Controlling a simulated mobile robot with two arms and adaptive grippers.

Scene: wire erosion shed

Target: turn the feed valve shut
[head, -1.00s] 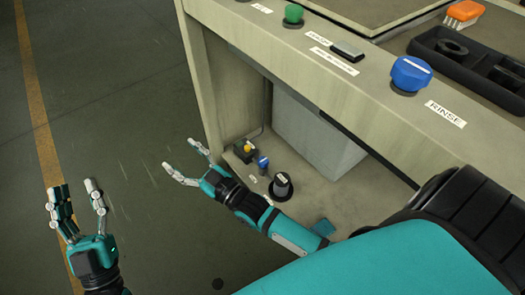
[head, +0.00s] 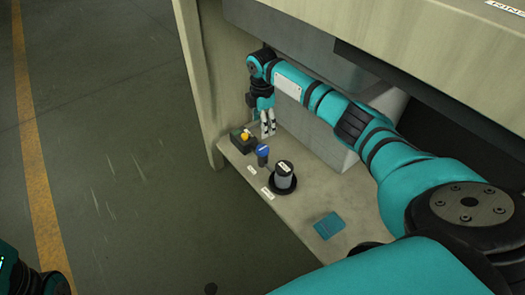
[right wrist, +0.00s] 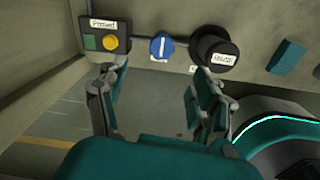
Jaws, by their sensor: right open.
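On the low shelf stands a small blue knob (head: 262,151) with a white bar, likely the feed valve; its label is too small to read. The right wrist view shows the knob (right wrist: 162,45) from above, its bar upright in the picture. My right gripper (head: 268,130) points down over the shelf beside the knob. Its spread fingers (right wrist: 158,88) are empty, and the knob shows between and beyond them, apart from both. My left gripper (head: 45,284) is only partly in view at the bottom left corner, so its opening is unclear.
A black capped cylinder (head: 284,178) stands close to the knob. On the other side is a dark box with a yellow button (head: 246,135). A teal block (head: 328,225) lies on the shelf (head: 300,215). The bench's side panel (head: 200,80) and overhanging top enclose the space.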

